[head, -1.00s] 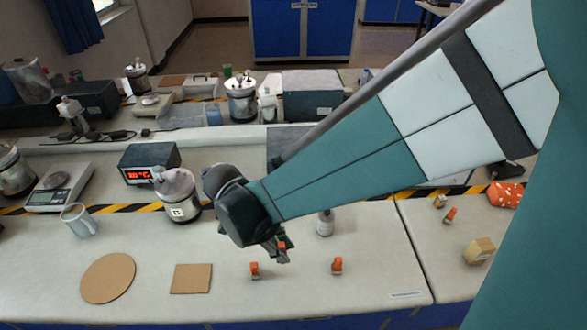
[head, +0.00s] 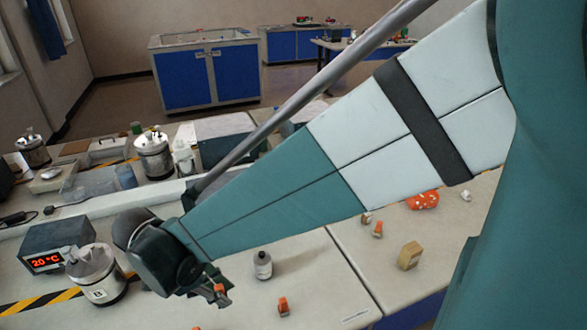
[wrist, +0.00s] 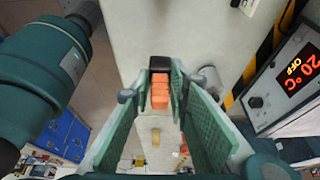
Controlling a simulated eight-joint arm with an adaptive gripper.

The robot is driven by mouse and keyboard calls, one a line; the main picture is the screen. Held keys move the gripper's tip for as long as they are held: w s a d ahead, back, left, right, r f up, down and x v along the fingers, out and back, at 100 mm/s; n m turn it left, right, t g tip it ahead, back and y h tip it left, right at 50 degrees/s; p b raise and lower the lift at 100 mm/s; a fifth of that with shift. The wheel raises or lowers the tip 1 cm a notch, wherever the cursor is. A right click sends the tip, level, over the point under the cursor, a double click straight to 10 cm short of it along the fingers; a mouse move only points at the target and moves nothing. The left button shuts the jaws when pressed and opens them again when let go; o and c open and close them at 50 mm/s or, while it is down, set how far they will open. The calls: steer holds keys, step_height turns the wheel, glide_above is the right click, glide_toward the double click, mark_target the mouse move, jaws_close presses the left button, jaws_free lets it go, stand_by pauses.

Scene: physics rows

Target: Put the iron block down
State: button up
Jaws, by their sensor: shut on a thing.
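My gripper (head: 222,297) is low in the head view, left of a small bottle, over the pale bench. Its jaws are closed around a small orange block with a dark end (wrist: 160,91), which I take to be the iron block. It sits between the green finger pads in the wrist view. In the head view only a bit of the block (head: 219,289) shows between the fingers. Whether it touches the bench cannot be told.
The small bottle (head: 263,265) stands right of my gripper. A similar orange piece (head: 283,306) stands on the bench in front. A metal vessel (head: 95,273) and a temperature display box (head: 58,246) stand to the left. A tan block (head: 410,255) lies at the right.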

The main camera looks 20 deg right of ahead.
steer(key=w+d, duration=0.4)
steer(key=d, duration=0.1)
steer(key=w+d, duration=0.5)
steer(key=w+d+b, duration=0.1)
steer(key=w+d, duration=0.4)
steer(key=d, duration=0.1)
steer(key=shift+f, duration=0.3)
steer(key=w+d+b, duration=0.1)
steer(key=w+d, duration=0.2)
steer(key=d, duration=0.7)
steer(key=w+d, duration=0.4)
steer(key=d, duration=0.5)
steer(key=s+d+b, duration=0.1)
steer(key=s+d, duration=0.2)
steer(key=d, duration=1.1)
steer(key=s+d, duration=0.2)
steer(key=d, duration=1.2)
steer(key=s+d+b, duration=0.1)
steer(key=s+d, duration=0.2)
steer(key=d, duration=1.1)
steer(key=shift+a+x, duration=0.2)
steer(key=shift+x, duration=0.95)
steer(key=shift+a+x, duration=0.2)
steer(key=shift+x, duration=0.9)
steer(key=shift+f, duration=0.15)
steer(key=shift+f+b, duration=0.85)
steer(key=shift+f, duration=2.25)
